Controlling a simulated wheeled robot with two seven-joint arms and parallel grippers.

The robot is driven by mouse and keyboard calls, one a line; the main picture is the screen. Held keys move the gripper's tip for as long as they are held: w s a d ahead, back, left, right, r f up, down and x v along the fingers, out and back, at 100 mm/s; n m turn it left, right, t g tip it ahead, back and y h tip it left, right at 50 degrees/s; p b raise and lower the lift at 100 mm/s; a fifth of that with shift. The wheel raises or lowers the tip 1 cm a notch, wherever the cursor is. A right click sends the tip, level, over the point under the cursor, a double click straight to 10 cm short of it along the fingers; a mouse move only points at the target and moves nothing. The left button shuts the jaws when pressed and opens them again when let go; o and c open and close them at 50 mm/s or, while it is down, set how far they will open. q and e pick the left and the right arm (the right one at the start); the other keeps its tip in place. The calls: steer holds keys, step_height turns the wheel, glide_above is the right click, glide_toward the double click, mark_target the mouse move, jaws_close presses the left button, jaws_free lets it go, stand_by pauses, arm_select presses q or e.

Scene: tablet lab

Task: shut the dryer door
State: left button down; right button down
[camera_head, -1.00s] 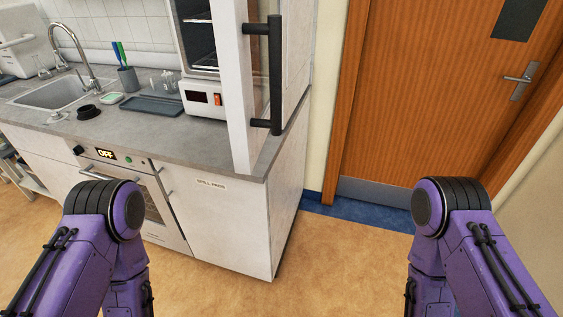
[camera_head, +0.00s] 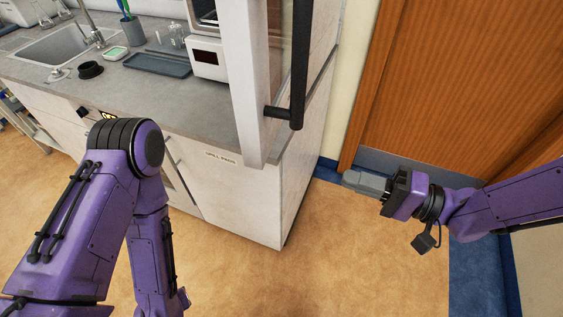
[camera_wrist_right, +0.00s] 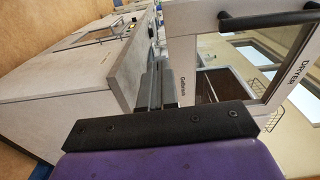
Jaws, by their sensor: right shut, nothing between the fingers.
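The dryer door (camera_head: 243,85) stands open, swung out past the counter's front edge. In the head view it shows nearly edge-on, a white frame with a long black bar handle (camera_head: 300,65). In the right wrist view the door (camera_wrist_right: 184,22), lettered DRYER, is at the upper right, with its handle (camera_wrist_right: 268,20) across the top. The dryer's body (camera_head: 208,62) sits on the counter behind the door and is partly hidden by it. My right gripper (camera_head: 350,181) is shut and empty, below and right of the handle, apart from the door. My left gripper is out of view.
The grey counter (camera_head: 120,90) holds a sink (camera_head: 60,46), a dark tray (camera_head: 158,65) and a cup of pens. A white cabinet (camera_head: 235,200) stands below. A wooden room door (camera_head: 460,90) is behind my right arm. The floor in front is clear.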

steer(key=s+r+g, duration=0.1)
steer(key=r+g, duration=0.1)
steer(key=n+p, duration=0.1)
steer(key=p, duration=0.2)
glide_toward(264, 163)
steer(key=shift+y, duration=0.3)
steer(key=x, duration=0.5)
steer(key=shift+a+f, duration=0.2)
steer(key=shift+a, duration=0.15)
steer(key=shift+w+a+f, duration=0.1)
steer(key=shift+w+a, duration=0.1)
steer(key=shift+a, duration=0.4)
